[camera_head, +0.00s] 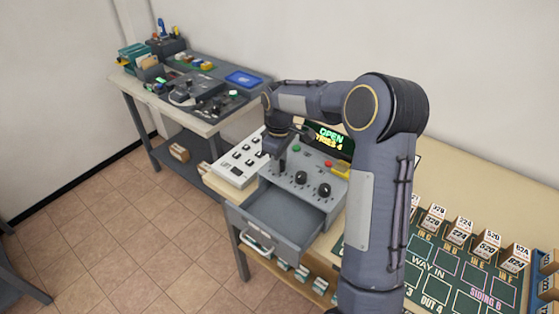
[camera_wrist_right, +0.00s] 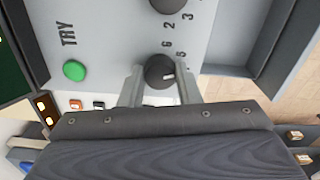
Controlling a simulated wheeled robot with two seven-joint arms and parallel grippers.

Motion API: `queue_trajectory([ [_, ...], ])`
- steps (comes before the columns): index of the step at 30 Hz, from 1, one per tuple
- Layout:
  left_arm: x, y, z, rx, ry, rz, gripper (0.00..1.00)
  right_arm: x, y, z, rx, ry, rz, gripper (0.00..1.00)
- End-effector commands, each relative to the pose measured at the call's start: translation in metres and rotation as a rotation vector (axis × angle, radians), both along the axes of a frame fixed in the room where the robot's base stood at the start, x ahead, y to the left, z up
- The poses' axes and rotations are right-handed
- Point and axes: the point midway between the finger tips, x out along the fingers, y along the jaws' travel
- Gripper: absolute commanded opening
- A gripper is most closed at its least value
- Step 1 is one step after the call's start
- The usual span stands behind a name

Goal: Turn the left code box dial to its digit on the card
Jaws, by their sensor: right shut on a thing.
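The grey code box (camera_head: 289,187) stands on the right-hand table, its drawer (camera_head: 280,220) pulled open. My right gripper (camera_head: 282,166) reaches down to the left dial and hides it in the head view. In the right wrist view this dark round dial (camera_wrist_right: 159,73) sits between the two fingers, which are shut on it. A white mark shows on the dial, with printed digits around it. The middle dial (camera_head: 301,177) and right dial (camera_head: 324,190) are free. The display (camera_head: 329,138) reads OPEN and TRIES 4. I cannot make out the card. My left gripper is out of view.
A green button (camera_wrist_right: 74,70) beside the word TRY is near the fingers. A white switch panel (camera_head: 236,160) stands left of the box. Numbered blocks (camera_head: 465,230) and a track board (camera_head: 450,268) lie to the right. Another cluttered table (camera_head: 205,125) stands behind left.

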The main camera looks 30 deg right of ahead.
Motion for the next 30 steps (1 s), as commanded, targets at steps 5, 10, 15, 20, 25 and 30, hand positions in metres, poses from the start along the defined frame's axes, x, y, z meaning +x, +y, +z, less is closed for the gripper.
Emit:
queue_trajectory([
  [5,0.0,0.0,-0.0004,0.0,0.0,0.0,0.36,0.0006,0.0,0.0011,-0.001,-0.003,-0.134,0.07],
  [10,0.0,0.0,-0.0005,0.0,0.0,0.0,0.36,0.0006,-0.0001,0.0011,0.0,-0.002,-0.237,0.07],
  [15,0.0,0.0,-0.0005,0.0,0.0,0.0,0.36,0.0008,0.0001,0.0013,0.0,-0.004,-0.304,0.07],
  [20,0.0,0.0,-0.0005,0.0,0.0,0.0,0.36,0.0009,0.0,0.0013,0.0,-0.004,-0.337,0.07],
  [25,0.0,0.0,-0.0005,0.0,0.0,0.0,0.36,0.0009,-0.0003,0.0014,0.0,-0.004,-0.347,0.07],
  [30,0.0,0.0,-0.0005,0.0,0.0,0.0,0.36,0.0009,-0.0004,0.0015,0.0,-0.004,-0.347,0.07],
])
